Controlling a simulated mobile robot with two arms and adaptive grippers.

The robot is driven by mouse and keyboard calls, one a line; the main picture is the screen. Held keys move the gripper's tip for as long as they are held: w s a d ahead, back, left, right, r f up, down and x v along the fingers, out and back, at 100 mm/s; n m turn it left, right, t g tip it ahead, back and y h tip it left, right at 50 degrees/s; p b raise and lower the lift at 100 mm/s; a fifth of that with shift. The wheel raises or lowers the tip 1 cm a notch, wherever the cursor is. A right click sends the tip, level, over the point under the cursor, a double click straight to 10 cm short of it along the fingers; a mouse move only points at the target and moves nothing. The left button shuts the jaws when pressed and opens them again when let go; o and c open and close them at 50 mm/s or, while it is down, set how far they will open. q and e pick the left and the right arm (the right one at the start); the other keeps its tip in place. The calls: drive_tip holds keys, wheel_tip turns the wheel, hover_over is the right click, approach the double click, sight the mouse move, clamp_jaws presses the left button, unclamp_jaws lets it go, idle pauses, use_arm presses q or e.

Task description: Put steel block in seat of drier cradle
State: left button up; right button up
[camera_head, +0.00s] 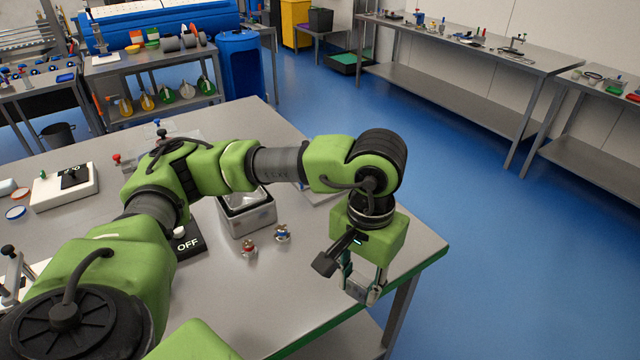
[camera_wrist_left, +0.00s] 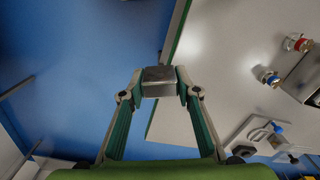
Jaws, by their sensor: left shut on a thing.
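My left gripper (camera_head: 362,290) hangs past the right part of the grey table, near its green edge. In the left wrist view the gripper (camera_wrist_left: 158,88) is shut on a small grey steel block (camera_wrist_left: 158,74), which sits between the fingertips. The block is hard to make out in the head view. A pale plate with a square raised frame (camera_wrist_left: 262,133) and a blue knob shows at lower right in the wrist view; it may be the drier cradle, but I cannot tell for sure. My arm hides most of that area in the head view. My right gripper is not in view.
An open steel tub (camera_head: 249,218) stands on the table, with a red-marked fitting (camera_head: 249,248) and a blue-marked fitting (camera_head: 282,233) in front. A black OFF switch box (camera_head: 188,243) is left of it. Blue floor (camera_head: 480,220) lies open to the right.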

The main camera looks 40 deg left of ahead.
use_arm(q)
drive_tip(key=s+f, duration=0.3)
drive_tip(key=f, duration=0.5)
drive_tip(key=s+f, duration=0.3)
drive_tip(key=f, duration=0.4)
drive_tip(key=shift+d+f, duration=0.3)
drive_tip(key=shift+f, duration=0.05)
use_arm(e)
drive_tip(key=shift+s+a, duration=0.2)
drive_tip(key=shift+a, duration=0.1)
